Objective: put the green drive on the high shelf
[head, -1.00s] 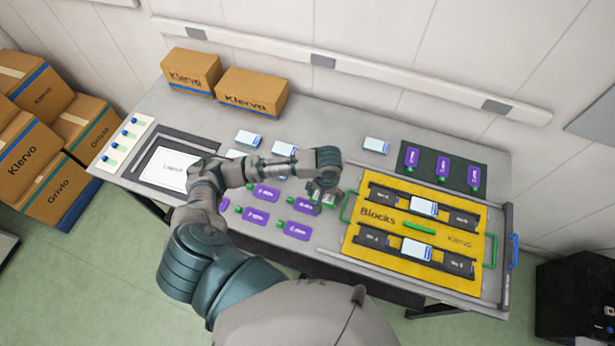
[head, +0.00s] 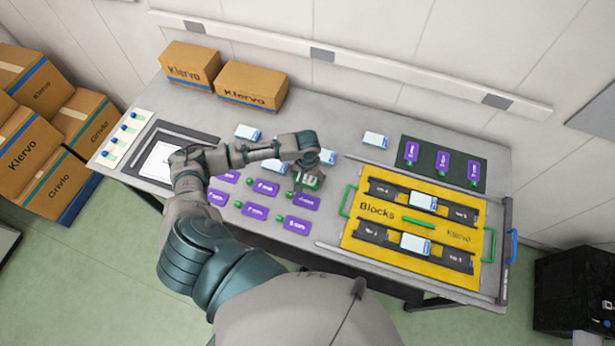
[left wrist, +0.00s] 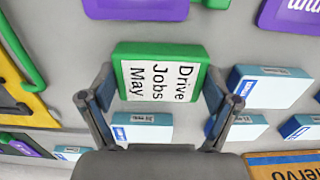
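The green drive (left wrist: 160,75) has a white label reading "Drive Jobs May" and sits between the two fingers of my left gripper (left wrist: 160,85) in the left wrist view. The fingers press on its two sides. In the head view, the green drive (head: 307,181) shows just below my left gripper (head: 309,172), over the middle of the table, near the purple-labelled pieces. Its exact height over the table is hard to tell. I cannot make out a clear high shelf in these views. My right gripper is not in view.
The grey table (head: 345,105) holds several purple tags (head: 298,225), white-and-blue boxes (head: 375,139) and a yellow "Blocks" tray (head: 385,235) at right. Two cardboard boxes (head: 250,84) stand at the back left. A pale rail (head: 400,73) runs along the wall behind.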

